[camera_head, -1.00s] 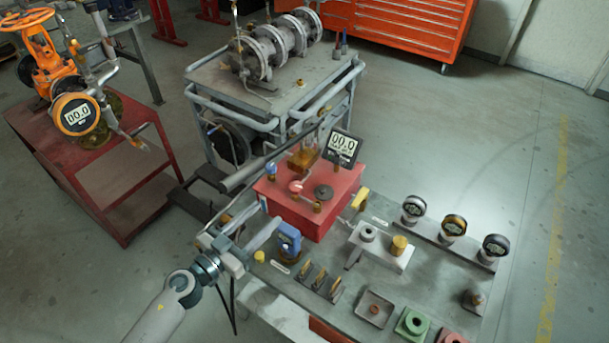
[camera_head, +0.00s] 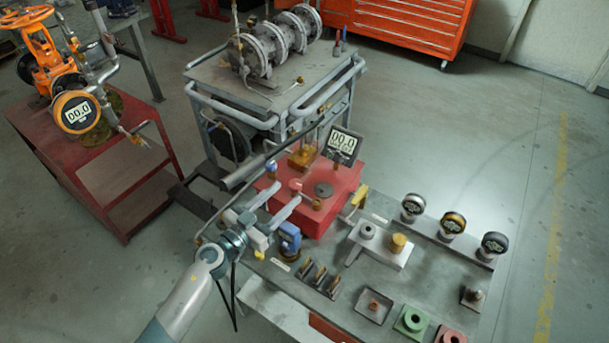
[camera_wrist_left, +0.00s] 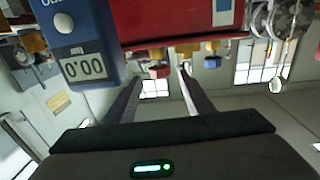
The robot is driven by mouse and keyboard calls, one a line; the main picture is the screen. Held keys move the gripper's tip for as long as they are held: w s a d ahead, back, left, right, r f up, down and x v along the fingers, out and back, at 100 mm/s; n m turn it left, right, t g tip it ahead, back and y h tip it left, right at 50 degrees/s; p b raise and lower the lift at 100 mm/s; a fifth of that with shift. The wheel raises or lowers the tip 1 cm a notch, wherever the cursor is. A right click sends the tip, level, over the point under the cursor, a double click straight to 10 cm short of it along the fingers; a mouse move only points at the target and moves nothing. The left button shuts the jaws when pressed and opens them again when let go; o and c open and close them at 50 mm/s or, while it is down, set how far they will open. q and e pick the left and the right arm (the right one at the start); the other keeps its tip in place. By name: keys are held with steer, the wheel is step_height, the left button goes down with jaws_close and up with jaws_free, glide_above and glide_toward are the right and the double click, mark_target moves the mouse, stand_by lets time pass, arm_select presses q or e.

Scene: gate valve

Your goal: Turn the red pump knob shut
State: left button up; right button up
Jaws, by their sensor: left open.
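In the left wrist view the red knob (camera_wrist_left: 159,71) shows in the gap between the fingertips (camera_wrist_left: 160,76), and the blue knob (camera_wrist_left: 212,62) lies to the right. I cannot tell whether the fingers touch the red knob. My right gripper is not in view.
A display (camera_head: 343,146) reading 00.0 stands behind the pump. A blue meter (camera_head: 288,238) stands close beside my left gripper and looms large in the left wrist view (camera_wrist_left: 82,45). Gauges, blocks and small fittings cover the bench's right part. A grey cart (camera_head: 215,85) stands behind.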

arm_select(q)
steer(key=b+x, duration=0.1)
steer(key=x, duration=0.8)
steer(key=shift+w+d, duration=0.25)
steer(key=shift+w, duration=0.05)
steer(key=c, duration=1.1)
steer(key=shift+o, duration=0.2)
